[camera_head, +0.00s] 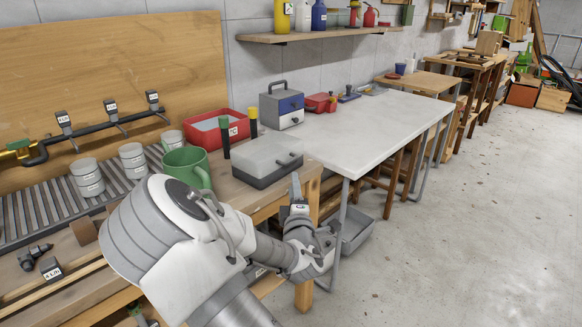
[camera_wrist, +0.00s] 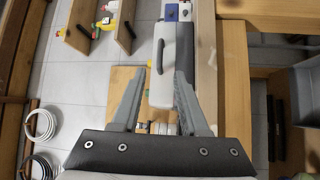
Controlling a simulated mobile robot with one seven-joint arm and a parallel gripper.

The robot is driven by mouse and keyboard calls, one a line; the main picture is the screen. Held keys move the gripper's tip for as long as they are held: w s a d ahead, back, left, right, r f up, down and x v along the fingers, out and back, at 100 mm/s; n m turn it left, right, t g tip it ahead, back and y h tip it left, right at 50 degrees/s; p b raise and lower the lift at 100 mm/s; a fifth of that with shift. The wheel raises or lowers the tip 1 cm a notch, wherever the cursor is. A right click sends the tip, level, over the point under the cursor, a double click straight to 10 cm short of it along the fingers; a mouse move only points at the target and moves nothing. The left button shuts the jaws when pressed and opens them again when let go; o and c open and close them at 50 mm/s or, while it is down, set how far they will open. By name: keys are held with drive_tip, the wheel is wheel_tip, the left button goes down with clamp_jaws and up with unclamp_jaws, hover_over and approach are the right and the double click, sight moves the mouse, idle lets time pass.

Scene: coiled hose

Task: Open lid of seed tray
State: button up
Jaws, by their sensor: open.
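The seed tray (camera_head: 262,178) sits near the right end of the wooden workbench, a dark grey base under a pale, cloudy lid (camera_head: 268,152). The lid looks closed, and a small dark handle shows on its right-hand front side. My gripper (camera_head: 297,186) is just right of the tray, off the bench end, with its fingers pointing up in the picture. In the wrist view my gripper (camera_wrist: 155,105) is open and empty. What looks like the tray (camera_wrist: 165,88) shows beyond and between the fingers, with a dark handle (camera_wrist: 160,56) on its face. I see no contact.
A white table (camera_head: 375,125) adjoins on the right, mostly clear. A grey bin (camera_head: 352,232) is below.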

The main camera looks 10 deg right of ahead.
sight(273, 154)
drive_tip(key=w+r+b, duration=0.1)
drive_tip(key=w, duration=0.9)
drive_tip(key=shift+d+b, duration=0.3)
drive_tip(key=shift+d, duration=0.15)
drive_tip(key=shift+r, duration=0.1)
clamp_jaws()
idle(0.7)
